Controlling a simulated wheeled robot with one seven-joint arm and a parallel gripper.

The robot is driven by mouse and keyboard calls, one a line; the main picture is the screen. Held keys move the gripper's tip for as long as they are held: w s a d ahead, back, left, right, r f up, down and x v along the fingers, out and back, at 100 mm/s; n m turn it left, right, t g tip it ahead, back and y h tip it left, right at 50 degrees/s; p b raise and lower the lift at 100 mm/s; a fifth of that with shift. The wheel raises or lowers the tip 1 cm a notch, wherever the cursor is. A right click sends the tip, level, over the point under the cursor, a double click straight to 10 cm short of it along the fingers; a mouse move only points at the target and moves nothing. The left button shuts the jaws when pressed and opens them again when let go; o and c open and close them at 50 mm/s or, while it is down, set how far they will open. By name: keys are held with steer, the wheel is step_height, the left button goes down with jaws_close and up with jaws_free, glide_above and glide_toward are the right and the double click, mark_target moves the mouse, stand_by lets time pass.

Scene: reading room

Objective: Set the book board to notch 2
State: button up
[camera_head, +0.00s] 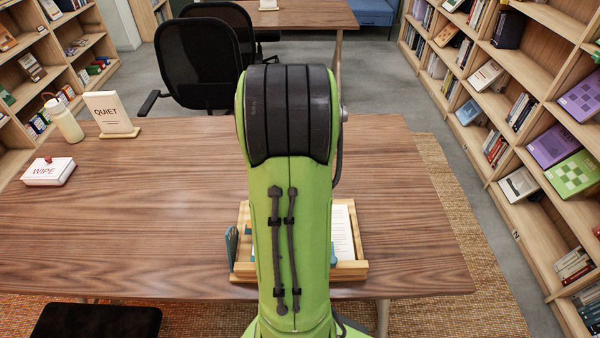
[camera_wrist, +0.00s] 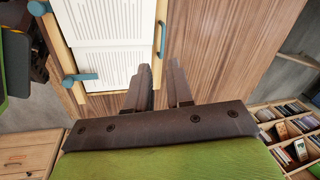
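The book board (camera_head: 352,270) is a light wooden stand on the table, largely hidden behind my arm in the head view. It also shows in the wrist view (camera_wrist: 71,52), with white printed pages (camera_wrist: 110,35) on it. A teal handle (camera_wrist: 162,39) sits on its edge, and teal pegs (camera_wrist: 80,77) show at its other side. My gripper (camera_wrist: 159,67) has its two dark fingers apart with nothing between them. The fingertips are close to the board's edge, near the teal handle in the picture; I see no contact. The notches are not visible, so the board's setting cannot be told.
The wooden table (camera_head: 130,215) is mostly clear. A WIPE box (camera_head: 48,172), a bottle (camera_head: 64,121) and a QUIET sign (camera_head: 108,113) stand at its left. A black chair (camera_head: 197,65) is behind it. Bookshelves (camera_head: 490,110) line both sides.

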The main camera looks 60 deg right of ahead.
steer(key=s+d+f+m, duration=0.1)
steer(key=s+d+m, duration=0.2)
steer(key=s+d, duration=0.1)
steer(key=b+x, duration=0.1)
steer(key=x, duration=0.4)
steer(key=b+x, duration=0.1)
steer(key=x, duration=1)
steer(key=shift+a+b, duration=0.35)
steer(key=shift+b, duration=0.05)
steer(key=shift+c, duration=0.4)
jaws_close()
steer(key=shift+r, duration=0.1)
